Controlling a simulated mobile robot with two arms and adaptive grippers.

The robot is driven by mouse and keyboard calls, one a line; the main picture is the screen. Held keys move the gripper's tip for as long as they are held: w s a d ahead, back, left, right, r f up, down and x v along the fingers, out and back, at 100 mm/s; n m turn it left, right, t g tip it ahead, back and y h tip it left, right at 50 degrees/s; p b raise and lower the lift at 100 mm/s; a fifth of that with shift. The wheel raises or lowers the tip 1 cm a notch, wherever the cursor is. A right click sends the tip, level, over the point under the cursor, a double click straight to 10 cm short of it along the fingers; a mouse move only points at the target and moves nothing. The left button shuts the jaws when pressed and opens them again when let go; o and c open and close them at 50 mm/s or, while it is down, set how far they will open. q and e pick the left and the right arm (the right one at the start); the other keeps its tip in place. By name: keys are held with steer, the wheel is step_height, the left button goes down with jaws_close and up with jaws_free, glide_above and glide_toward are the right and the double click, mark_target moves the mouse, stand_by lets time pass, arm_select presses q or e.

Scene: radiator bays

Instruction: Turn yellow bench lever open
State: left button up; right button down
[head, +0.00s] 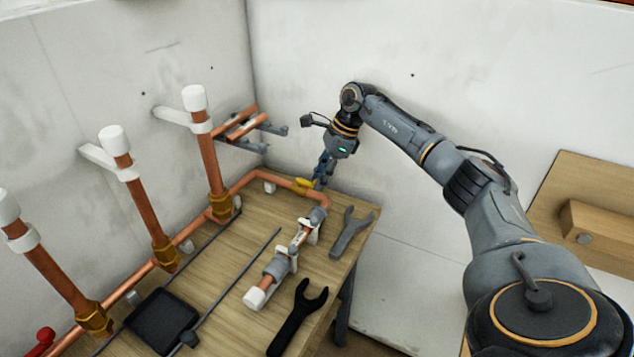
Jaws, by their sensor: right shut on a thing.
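The yellow lever (303,185) sits on the copper pipe near the back right corner of the wooden bench (225,285). My right gripper (319,182) points down at the lever's right end. It is shut on the lever, and its fingers hide that end. The lever's visible part lies low along the pipe; its exact angle is hard to tell. My left gripper is not in the head view.
Copper risers with white caps (195,97) stand along the left. A grey wrench (350,233) and a black wrench (297,318) lie on the bench. A black tray (162,316) lies front left. A wooden box (598,225) is far right.

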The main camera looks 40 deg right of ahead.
steer(key=shift+w+d+n, duration=0.2)
steer(key=shift+d+n, duration=0.1)
steer(key=shift+n, duration=0.4)
steer(key=c, duration=1.2)
jaws_free()
steer(key=shift+o, duration=0.2)
step_height(320, 180, up, 10)
steer(key=shift+g, duration=0.3)
steer(key=shift+f, duration=0.1)
